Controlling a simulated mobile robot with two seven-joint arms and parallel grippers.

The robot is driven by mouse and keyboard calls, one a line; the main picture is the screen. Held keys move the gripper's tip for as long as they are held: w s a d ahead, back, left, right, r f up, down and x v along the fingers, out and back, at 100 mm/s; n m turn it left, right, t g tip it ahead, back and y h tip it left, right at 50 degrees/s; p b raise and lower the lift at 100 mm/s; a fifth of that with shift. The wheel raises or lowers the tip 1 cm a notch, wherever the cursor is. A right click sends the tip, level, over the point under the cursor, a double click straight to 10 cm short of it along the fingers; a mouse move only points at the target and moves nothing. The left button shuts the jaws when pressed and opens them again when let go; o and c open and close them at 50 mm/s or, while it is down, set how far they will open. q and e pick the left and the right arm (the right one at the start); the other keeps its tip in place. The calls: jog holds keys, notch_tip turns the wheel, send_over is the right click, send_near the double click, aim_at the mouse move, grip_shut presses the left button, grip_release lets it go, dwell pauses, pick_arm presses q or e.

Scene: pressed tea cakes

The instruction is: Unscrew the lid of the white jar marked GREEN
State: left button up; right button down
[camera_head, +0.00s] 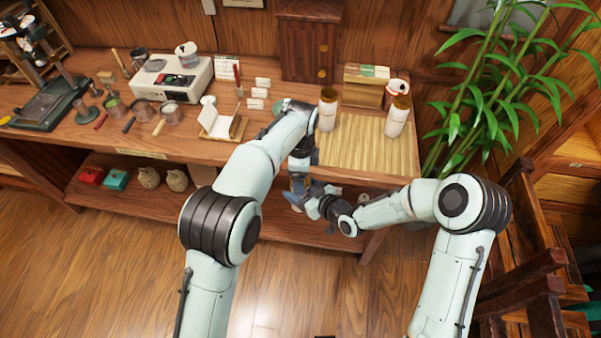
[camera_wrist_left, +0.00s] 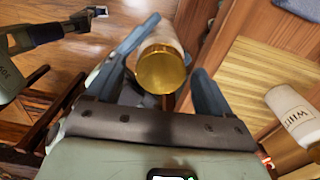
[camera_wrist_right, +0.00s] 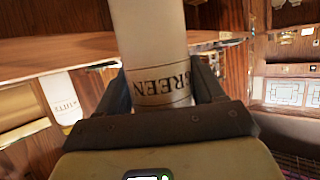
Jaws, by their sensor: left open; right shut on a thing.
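The white jar marked GREEN (camera_wrist_right: 150,45) is between the fingers of my right gripper (camera_wrist_right: 160,88), which is shut on its body around the label. In the left wrist view its gold lid (camera_wrist_left: 162,70) is on the jar and faces the camera. My left gripper (camera_wrist_left: 172,62) is open, with a finger on either side of the lid and jar. I cannot tell whether either finger touches it. In the head view my left gripper (camera_head: 299,181) and right gripper (camera_head: 308,198) meet in front of the table edge, and they mostly hide the jar.
Two other white jars with gold-brown lids, a left one (camera_head: 327,110) and a right one (camera_head: 396,117), stand by the bamboo mat (camera_head: 355,145). The WHITE jar (camera_wrist_left: 292,110) shows in the left wrist view. A plant (camera_head: 490,100) is at right. Several tea items stand at left.

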pick_arm(q)
notch_tip(320, 180, up, 4)
jog(key=shift+r, duration=0.2)
jog(key=shift+c, duration=0.4)
jog(key=m, duration=0.2)
jog(key=r+m, duration=0.1)
jog(key=m, duration=0.1)
jog(key=shift+s+d+m, duration=0.1)
jog(key=shift+d+m, duration=0.05)
jog(key=shift+m, duration=0.15)
notch_tip(320, 180, up, 2)
jog(key=m, duration=0.4)
jog(key=shift+r+m, duration=0.15)
jog(key=shift+m, duration=0.25)
jog(key=shift+a, duration=0.2)
notch_tip(320, 180, down, 8)
jog(key=shift+r, duration=0.1)
jog(key=shift+c, duration=0.3)
jog(key=c, duration=1)
